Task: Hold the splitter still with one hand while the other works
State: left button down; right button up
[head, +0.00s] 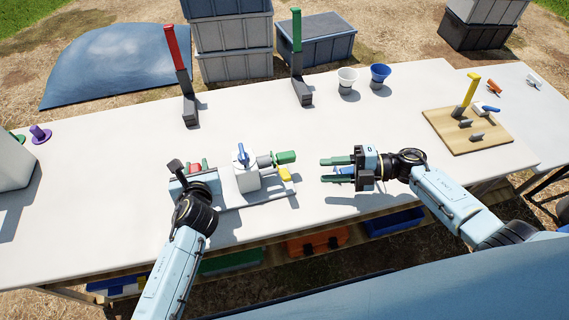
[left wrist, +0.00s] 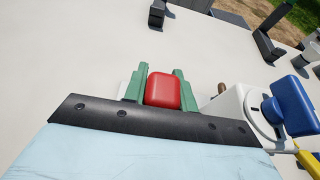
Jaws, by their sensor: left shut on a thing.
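The splitter (head: 246,179) is a white block with a blue lever (head: 242,153) on top, on a grey base at the table's front middle. A green-ended fitting (head: 284,157) and a yellow lever (head: 285,174) are on its right side. A red block (left wrist: 163,91) is at its left end. My left gripper (left wrist: 160,88) is shut on the red block, one green finger on each side. The splitter's blue lever also shows in the left wrist view (left wrist: 291,105). My right gripper (head: 337,170) is right of the splitter, fingers apart, pointing at it.
A red-handled stand (head: 172,48) and a green-handled stand (head: 297,32) stand at the back. White (head: 347,77) and blue (head: 380,74) cups are right of them. A wooden board (head: 450,125) with a yellow-handled valve lies at right. The table's left middle is clear.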

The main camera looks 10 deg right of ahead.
aim_at(288, 172)
jog(key=shift+m, duration=0.6)
jog(key=shift+x, duration=5.05)
jog(key=shift+c, duration=0.2)
jog(key=shift+f, duration=0.1)
grip_shut()
